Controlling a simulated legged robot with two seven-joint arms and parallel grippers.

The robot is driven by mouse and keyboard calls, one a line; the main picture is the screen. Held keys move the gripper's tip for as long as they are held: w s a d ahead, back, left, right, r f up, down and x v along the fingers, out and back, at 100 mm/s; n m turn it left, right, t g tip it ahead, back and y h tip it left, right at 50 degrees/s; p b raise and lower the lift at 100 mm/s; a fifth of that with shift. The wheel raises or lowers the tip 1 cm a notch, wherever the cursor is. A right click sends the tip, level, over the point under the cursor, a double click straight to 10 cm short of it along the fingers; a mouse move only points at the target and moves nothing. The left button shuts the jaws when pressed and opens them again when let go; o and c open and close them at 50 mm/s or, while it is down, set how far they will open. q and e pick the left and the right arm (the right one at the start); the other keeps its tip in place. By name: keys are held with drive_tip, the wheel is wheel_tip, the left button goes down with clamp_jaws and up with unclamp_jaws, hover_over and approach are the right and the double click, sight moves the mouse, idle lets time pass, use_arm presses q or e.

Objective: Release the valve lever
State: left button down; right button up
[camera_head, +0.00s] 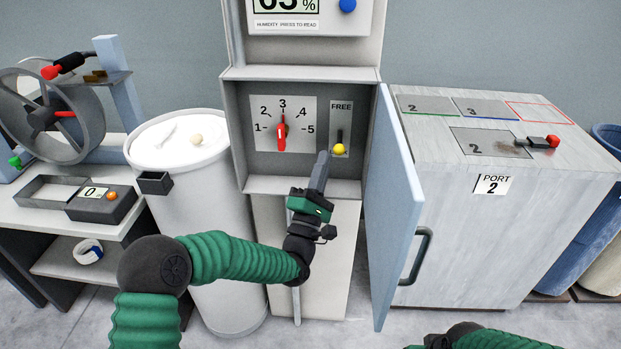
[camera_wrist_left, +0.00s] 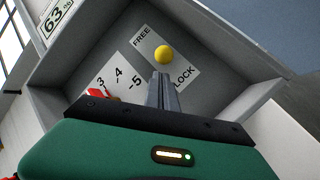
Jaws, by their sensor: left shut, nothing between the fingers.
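A yellow ball knob (camera_head: 339,149) on a dark stem sits on a pale plate marked FREE at its top, inside the open grey cabinet. In the left wrist view the knob (camera_wrist_left: 163,54) shows just beyond the fingertips, with LOCK at the plate's other end. A red pointer lever (camera_head: 281,136) stands on the 1-to-5 dial (camera_head: 299,109), its thin end toward 3. My left gripper (camera_head: 322,158) is shut and empty, its tips just left of and below the knob. In the left wrist view the fingers (camera_wrist_left: 162,80) point at the knob; contact cannot be told.
The cabinet's blue door (camera_head: 394,210) stands open on the right. A white drum (camera_head: 180,190) and a bench (camera_head: 75,225) stand left. A grey worktop unit (camera_head: 480,215) stands right. My right arm (camera_head: 500,340) shows only at the bottom edge.

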use_arm(q)
drive_tip(key=shift+s+d+r, duration=0.1)
drive_tip(key=shift+d+r, duration=0.05)
drive_tip(key=shift+d, duration=0.15)
wheel_tip(320, 180, up, 8)
drive_tip(key=s+n+g+y+p, duration=0.2)
drive_tip(key=g+p, duration=0.8)
drive_tip(key=p, duration=1.8)
drive_tip(key=shift+n+y+p, duration=0.4)
